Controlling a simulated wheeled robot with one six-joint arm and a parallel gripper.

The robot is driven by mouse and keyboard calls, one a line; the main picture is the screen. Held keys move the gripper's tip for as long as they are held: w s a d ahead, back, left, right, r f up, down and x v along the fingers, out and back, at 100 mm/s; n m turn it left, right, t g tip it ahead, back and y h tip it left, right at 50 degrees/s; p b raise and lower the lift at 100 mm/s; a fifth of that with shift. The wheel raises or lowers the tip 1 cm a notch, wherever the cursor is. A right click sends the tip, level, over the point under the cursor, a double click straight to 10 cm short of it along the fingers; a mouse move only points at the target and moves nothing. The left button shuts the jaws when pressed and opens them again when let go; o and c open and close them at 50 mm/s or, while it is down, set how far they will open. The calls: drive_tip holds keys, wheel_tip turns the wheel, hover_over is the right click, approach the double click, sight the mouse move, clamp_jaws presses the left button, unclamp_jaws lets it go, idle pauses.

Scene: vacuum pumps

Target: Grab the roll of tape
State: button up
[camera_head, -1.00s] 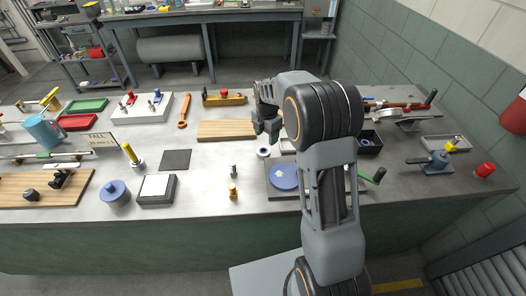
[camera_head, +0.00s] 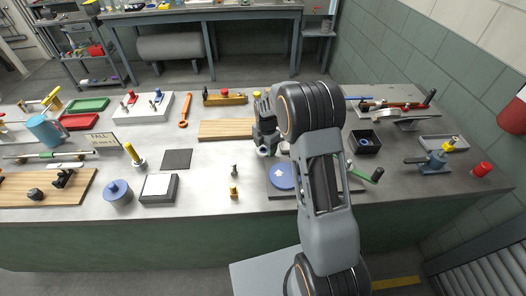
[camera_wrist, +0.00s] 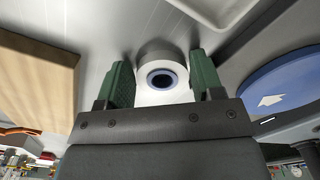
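The roll of tape (camera_wrist: 160,60) is a pale grey ring with a dark blue core, lying flat on the grey worktop. In the wrist view it sits between the two green finger pads of my gripper (camera_wrist: 162,75). The fingers are apart, one on each side of the roll. I cannot tell whether either pad touches it. In the head view the roll (camera_head: 263,152) shows just below my gripper (camera_head: 266,140), partly hidden by the fingers.
A blue disc with a white arrow (camera_head: 281,176) on a dark plate is close to the right. A wooden board (camera_head: 225,130) lies to the left. A black box (camera_head: 364,148) holding a ring stands right of my arm. Small posts (camera_head: 234,190) stand front left.

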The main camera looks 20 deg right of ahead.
drive_tip(key=c, duration=0.6)
drive_tip(key=shift+r, duration=0.2)
